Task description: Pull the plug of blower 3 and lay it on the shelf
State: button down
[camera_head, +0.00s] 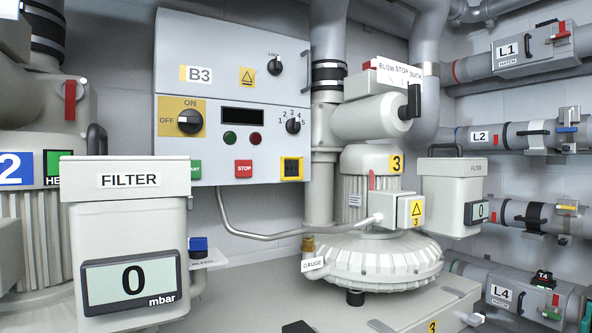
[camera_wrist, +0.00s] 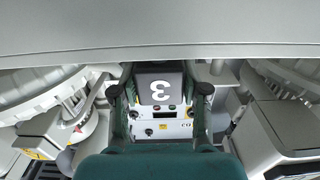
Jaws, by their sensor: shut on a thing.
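In the wrist view my gripper (camera_wrist: 160,90) has its two dark fingers on either side of a dark block with a white 3, the plug (camera_wrist: 160,86). The gripper is shut on it. The 3 appears upside down there. Blower 3 (camera_head: 370,262) stands right of centre in the head view, with a grey terminal box (camera_head: 400,210) on its side. A broad grey surface (camera_wrist: 160,35) crosses the top of the wrist view; I cannot tell whether it is the shelf, or whether the plug touches it. My gripper is not clearly seen in the head view.
Panel B3 (camera_head: 235,100) is on the back wall. A large filter box (camera_head: 125,225) stands at the left front, with a blue-capped fitting (camera_head: 198,245) beside it. A smaller filter box (camera_head: 453,200) and pipes L1 to L4 are at the right.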

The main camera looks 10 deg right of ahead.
jog(key=shift+f, duration=0.5)
dwell(0.3)
jog(key=c, duration=0.5)
grip_release()
jog(key=shift+r, duration=0.1)
